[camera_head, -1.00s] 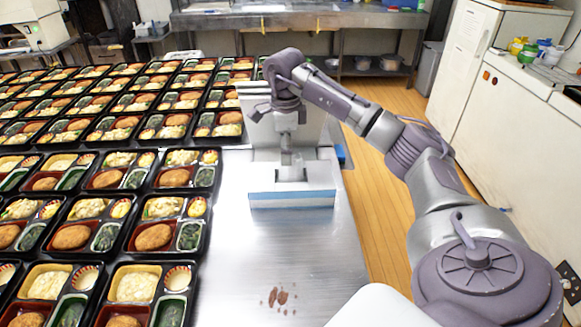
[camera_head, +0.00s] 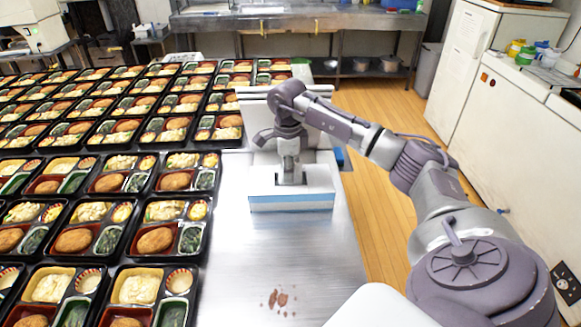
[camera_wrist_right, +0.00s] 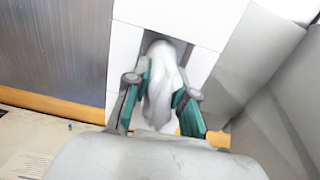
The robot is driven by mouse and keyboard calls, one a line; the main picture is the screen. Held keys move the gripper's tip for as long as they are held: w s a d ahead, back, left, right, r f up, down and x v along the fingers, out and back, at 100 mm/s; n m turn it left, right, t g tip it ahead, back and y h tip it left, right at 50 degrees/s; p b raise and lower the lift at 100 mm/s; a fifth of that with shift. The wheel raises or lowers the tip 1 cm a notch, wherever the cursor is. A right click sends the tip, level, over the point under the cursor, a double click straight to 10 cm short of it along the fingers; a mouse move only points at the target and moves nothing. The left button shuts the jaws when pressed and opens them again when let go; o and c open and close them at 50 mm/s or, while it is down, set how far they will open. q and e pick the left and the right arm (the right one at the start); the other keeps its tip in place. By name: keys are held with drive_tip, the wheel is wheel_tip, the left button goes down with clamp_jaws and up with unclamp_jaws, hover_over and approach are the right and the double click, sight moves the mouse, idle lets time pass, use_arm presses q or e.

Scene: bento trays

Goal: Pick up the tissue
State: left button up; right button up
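The tissue box (camera_head: 291,203), white with a blue band, stands on the metal table in the head view. A white tissue (camera_wrist_right: 160,88) sticks up from the dark slot in its top in the right wrist view. My right gripper (camera_head: 290,180) is right above the box. In the right wrist view my right gripper (camera_wrist_right: 163,85) has its teal-padded fingers apart, one on each side of the tissue. I cannot tell whether the pads touch it. The tissue is hidden behind the gripper in the head view. My left gripper is not in view.
Rows of filled black bento trays (camera_head: 122,244) cover the left of the table. A brown stain (camera_head: 278,298) marks the bare metal table (camera_head: 235,272) in front. A large pale box (camera_head: 257,112) stands behind the tissue box. White cabinets (camera_head: 520,120) line the right side.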

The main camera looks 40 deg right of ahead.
drive_tip(key=shift+r, duration=0.1)
drive_tip(key=shift+c, duration=0.3)
drive_tip(key=shift+r, duration=0.3)
wheel_tip(320, 180, up, 4)
drive_tip(key=shift+s+f+b, duration=0.1)
drive_tip(key=shift+f+b, duration=0.15)
drive_tip(key=shift+b, duration=0.35)
drive_tip(key=s+r+b, duration=0.1)
drive_tip(key=s+r, duration=0.2)
drive_tip(key=s, duration=0.2)
drive_tip(key=s+a+r+b, duration=0.1)
drive_tip(key=s+r, duration=0.2)
drive_tip(key=s, duration=0.3)
drive_tip(key=shift+s+r, duration=0.25)
drive_tip(key=shift+r, duration=0.15)
drive_tip(key=shift+a, duration=0.1)
